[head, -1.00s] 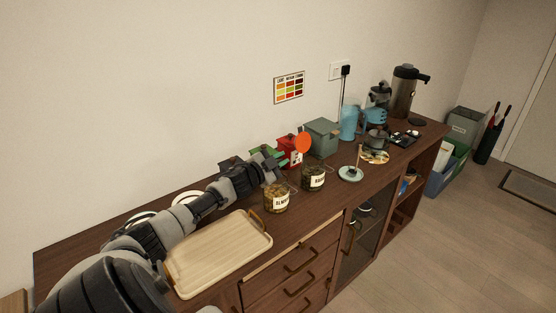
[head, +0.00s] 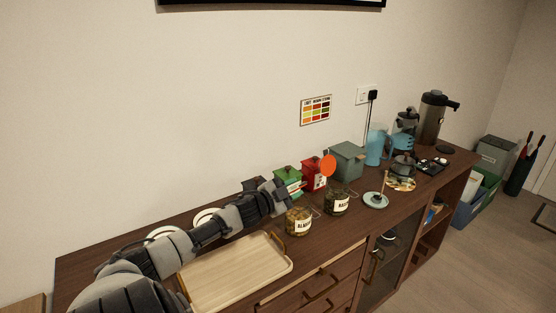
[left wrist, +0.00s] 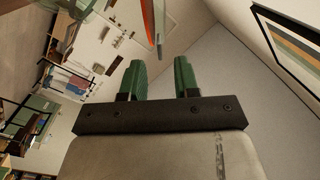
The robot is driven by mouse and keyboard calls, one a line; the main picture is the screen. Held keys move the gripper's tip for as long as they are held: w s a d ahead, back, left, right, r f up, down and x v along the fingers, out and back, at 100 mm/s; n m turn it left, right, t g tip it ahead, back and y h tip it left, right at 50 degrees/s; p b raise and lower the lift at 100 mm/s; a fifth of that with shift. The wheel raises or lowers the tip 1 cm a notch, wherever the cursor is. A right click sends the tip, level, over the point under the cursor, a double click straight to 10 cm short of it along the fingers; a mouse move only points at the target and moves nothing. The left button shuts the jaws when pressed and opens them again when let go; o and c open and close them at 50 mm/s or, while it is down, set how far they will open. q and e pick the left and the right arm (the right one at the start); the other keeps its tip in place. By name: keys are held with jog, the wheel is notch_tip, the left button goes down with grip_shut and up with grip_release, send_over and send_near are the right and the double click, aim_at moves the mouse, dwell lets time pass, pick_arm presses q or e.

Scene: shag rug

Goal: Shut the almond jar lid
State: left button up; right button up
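The almond jar (head: 298,221), a clear jar of brown contents with a white label partly reading "ALM", stands on the brown sideboard in the head view. A thin wire shows at its upper right. I cannot make out how its lid sits. My left gripper (head: 299,187) is just above and behind the jar, apart from it, in front of a green tin. The left wrist view shows its two green fingers (left wrist: 159,80) spread with nothing between them. An orange-red piece (left wrist: 153,22) lies beyond the fingertips there. My right gripper is not in view.
A raisin jar (head: 337,203) stands right of the almond jar. Behind are a green tin (head: 285,176), a red tin (head: 314,177), an orange disc (head: 328,166) and a grey-green box (head: 347,161). A wooden tray (head: 235,277) lies left. A small saucer (head: 375,201) stands right.

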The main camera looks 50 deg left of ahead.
pick_arm(q)
jog(key=s, duration=0.6)
jog(key=shift+b, duration=0.3)
